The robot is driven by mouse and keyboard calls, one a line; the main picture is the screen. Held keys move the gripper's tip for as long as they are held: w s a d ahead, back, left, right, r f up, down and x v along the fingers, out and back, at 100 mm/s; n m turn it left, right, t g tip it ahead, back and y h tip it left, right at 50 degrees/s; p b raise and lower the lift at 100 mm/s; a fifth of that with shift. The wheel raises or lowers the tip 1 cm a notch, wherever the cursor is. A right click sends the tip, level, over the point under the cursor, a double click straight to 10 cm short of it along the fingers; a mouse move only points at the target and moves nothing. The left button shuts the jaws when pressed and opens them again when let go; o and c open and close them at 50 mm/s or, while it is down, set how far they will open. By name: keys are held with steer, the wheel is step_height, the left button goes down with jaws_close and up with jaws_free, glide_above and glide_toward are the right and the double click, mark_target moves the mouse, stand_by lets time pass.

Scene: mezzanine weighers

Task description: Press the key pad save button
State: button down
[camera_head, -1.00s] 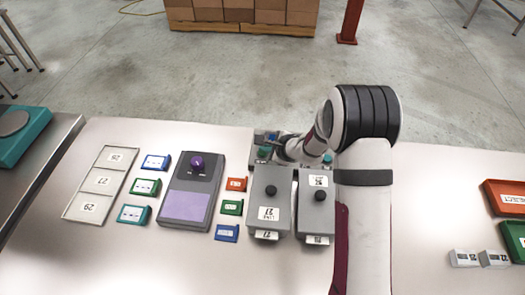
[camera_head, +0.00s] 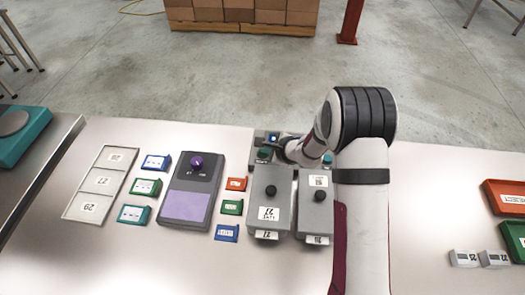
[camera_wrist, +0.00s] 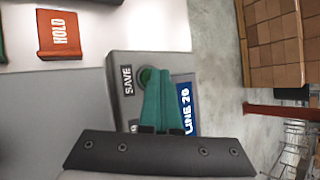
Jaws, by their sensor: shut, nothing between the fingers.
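The key pad is a grey box with a SAVE label (camera_wrist: 126,80) and a blue LINE 26 label (camera_wrist: 186,107) in the wrist view.
Two grey boxes with black knobs (camera_head: 271,192) (camera_head: 320,196) stand close in front of the key pad. A purple-knobbed device (camera_head: 190,205) and small coloured tags lie left. An orange HOLD tag (camera_wrist: 58,34) shows in the wrist view.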

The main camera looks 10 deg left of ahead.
mark_target(266, 155)
steer(key=shift+r, duration=0.8)
steer(key=shift+r, duration=2.55)
